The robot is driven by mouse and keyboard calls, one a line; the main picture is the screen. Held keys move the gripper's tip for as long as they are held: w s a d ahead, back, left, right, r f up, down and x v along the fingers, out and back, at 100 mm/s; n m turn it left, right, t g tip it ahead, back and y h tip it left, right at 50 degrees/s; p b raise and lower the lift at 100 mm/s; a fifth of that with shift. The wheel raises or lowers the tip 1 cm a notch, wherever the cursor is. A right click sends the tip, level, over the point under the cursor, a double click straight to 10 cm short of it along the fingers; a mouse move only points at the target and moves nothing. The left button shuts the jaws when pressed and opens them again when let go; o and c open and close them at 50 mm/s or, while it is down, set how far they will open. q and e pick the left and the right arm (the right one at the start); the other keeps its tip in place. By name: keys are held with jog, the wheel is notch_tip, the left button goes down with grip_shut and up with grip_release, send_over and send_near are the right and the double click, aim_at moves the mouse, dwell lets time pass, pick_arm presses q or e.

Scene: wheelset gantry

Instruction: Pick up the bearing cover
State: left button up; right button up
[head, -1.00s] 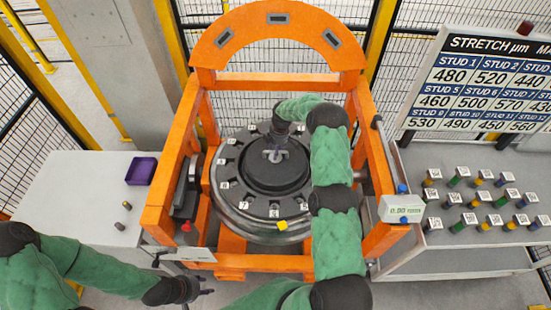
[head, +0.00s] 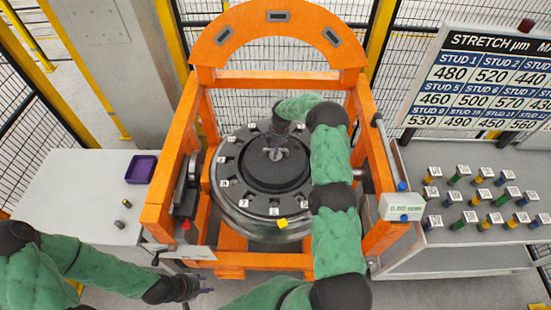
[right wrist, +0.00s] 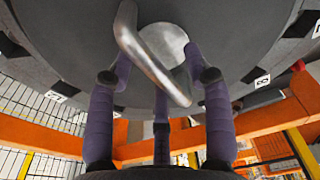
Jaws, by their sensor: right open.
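The bearing cover (head: 262,175) is a dark round disc with a bent metal handle, lying in the middle of the ring-shaped housing in the orange gantry. My right gripper (head: 276,147) is over the handle at the cover's centre. In the right wrist view the handle (right wrist: 150,62) runs between the purple fingers of my right gripper (right wrist: 157,68), which stand apart and open. I cannot tell whether a finger touches the handle. My left gripper (head: 190,290) is low at the left front, away from the cover, with its fingers apart and empty.
The orange gantry frame (head: 155,210) surrounds the housing, with numbered tags and a yellow block (head: 282,224) on the rim. A purple tray (head: 141,169) stands on the left table. Several coloured studs (head: 470,217) stand on the right table below a stretch board (head: 480,80).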

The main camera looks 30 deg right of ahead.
jog(key=shift+f+b, duration=0.1)
jog(key=shift+b, duration=0.2)
dwell(0.4)
grip_shut()
